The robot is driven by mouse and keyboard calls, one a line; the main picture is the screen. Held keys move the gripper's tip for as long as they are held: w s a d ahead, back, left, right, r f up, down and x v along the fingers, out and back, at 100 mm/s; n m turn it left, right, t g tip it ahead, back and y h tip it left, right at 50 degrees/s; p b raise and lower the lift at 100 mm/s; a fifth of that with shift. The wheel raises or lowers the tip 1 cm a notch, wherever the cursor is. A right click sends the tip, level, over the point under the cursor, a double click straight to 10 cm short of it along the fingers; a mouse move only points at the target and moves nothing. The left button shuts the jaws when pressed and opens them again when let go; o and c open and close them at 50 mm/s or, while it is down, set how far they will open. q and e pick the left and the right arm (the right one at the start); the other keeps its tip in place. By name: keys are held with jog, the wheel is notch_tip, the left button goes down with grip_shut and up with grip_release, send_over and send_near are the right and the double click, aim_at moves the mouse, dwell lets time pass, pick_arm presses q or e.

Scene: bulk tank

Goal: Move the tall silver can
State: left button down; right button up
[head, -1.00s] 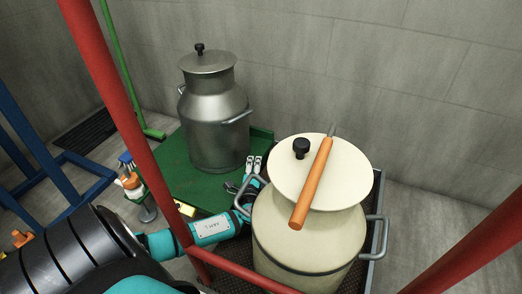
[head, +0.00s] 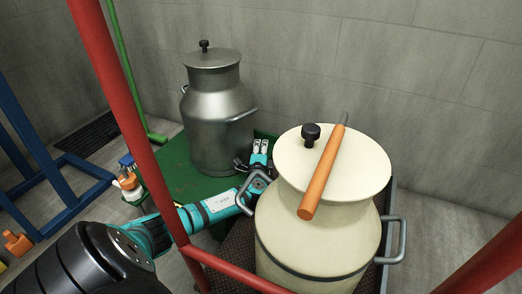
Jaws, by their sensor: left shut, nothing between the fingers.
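The tall silver can (head: 214,115) stands upright at the back on a green platform (head: 182,180). It has a lid with a black knob and a handle on each side. My left gripper (head: 260,146) is by the can's lower right side, between it and the cream can (head: 318,230). Its fingers are together with nothing seen between them. I cannot tell whether it touches the silver can. The cream can's handle partly overlaps my left wrist. My right gripper is not in view.
The cream can stands close in front, with an orange-handled tool (head: 323,172) lying across its lid. A red post (head: 118,95) and low red bar (head: 235,272) cross the near side. Bottles (head: 129,182) and a blue frame (head: 45,150) are at left.

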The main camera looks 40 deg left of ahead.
aim_at(240, 149)
pick_arm(q)
jog(key=s+a, duration=0.1)
jog(key=s, duration=0.1)
jog(key=s+a+p, duration=0.1)
jog(key=s, duration=0.1)
jog(key=s+a, duration=0.2)
dwell(0.5)
